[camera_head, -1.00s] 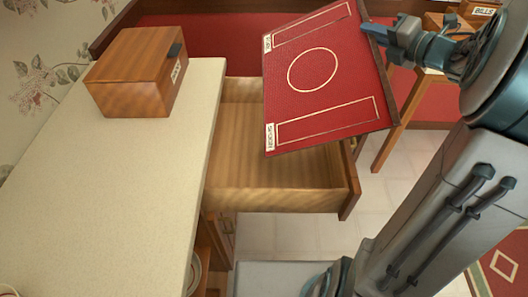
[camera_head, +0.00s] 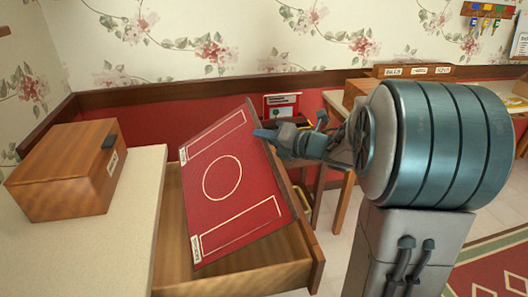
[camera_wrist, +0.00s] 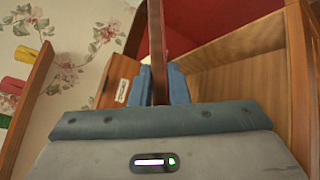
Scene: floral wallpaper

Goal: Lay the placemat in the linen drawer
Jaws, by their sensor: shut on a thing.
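The placemat (camera_head: 222,205) is a red board with cream outlines, a central circle and small labels. It is tilted over the open linen drawer (camera_head: 285,275), its lower end in front of or inside the drawer opening. I cannot tell whether it touches the drawer. My gripper (camera_head: 268,136) is shut on the placemat's right edge. In the wrist view the placemat (camera_wrist: 156,45) shows edge-on as a brown strip between the two blue fingers (camera_wrist: 160,88). The drawer (camera_wrist: 235,58) is at right there. Much of the drawer's inside is hidden behind the placemat.
A wooden box (camera_head: 65,172) with a dark latch stands on the cream countertop (camera_head: 105,245) left of the drawer. A wooden table (camera_head: 360,92) with a labelled box (camera_head: 412,71) is at the back right. A floral wall with a red lower panel is behind.

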